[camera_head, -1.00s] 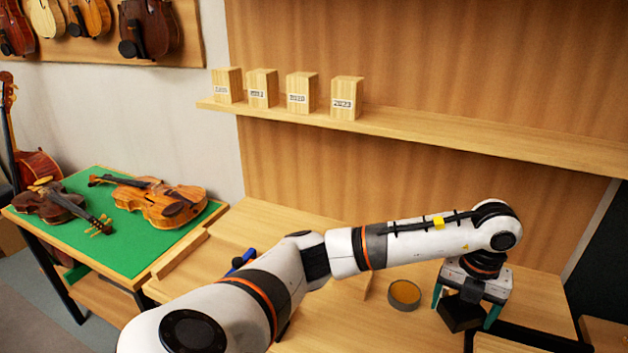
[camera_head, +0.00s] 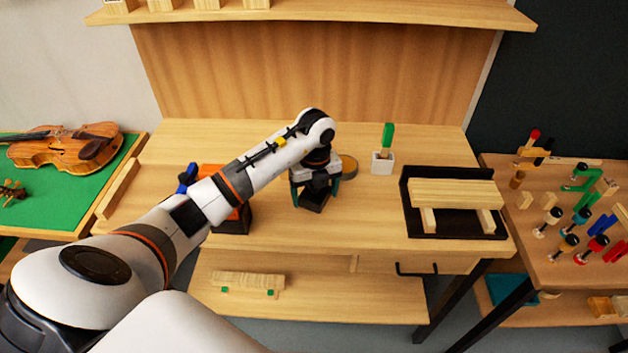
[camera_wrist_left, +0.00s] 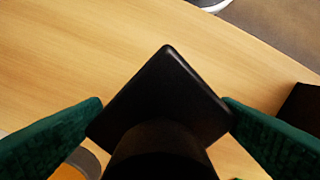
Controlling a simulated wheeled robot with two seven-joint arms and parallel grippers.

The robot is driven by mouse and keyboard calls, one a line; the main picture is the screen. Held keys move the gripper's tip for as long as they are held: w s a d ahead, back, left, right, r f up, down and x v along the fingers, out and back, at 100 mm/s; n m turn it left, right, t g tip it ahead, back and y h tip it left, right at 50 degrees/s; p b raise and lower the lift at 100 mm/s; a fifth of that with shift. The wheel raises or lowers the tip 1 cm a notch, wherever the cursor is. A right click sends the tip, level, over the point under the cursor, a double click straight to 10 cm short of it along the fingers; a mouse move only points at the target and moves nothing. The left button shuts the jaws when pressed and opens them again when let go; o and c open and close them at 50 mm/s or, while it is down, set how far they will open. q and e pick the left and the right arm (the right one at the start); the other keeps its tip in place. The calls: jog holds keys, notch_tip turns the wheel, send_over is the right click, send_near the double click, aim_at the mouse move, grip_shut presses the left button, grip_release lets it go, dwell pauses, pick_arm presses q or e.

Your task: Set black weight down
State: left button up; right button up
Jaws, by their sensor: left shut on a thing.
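The black weight (camera_head: 314,201) is a dark square block, held by my left gripper (camera_head: 316,186) over the middle of the wooden bench (camera_head: 390,224). In the left wrist view the black weight (camera_wrist_left: 165,98) sits between two green fingers that press on its opposite corners. Bench wood shows around it. I cannot tell whether its underside touches the bench or is slightly above it. My right gripper is not in view.
A round orange-topped tin (camera_head: 348,167) stands just behind the gripper. An orange and black box (camera_head: 236,217) is to the left, partly behind my arm. A white cup (camera_head: 382,162) and a black tray (camera_head: 455,228) with wooden pieces are to the right. Bench between is clear.

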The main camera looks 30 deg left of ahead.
aim_at(315, 202)
pick_arm(q)
jog(key=shift+f+p, duration=0.4)
jog(key=shift+f, duration=1.65)
jog(key=shift+w, duration=0.1)
jog(key=shift+f, duration=0.15)
jog(key=o, duration=1.7)
jog(key=shift+f, duration=0.1)
jog(key=shift+o, duration=0.2)
jog(key=shift+r, duration=0.45)
notch_tip(315, 202, up, 12)
jog(key=b, duration=0.2)
jog(key=shift+f+b, duration=0.25)
jog(key=shift+b, duration=0.1)
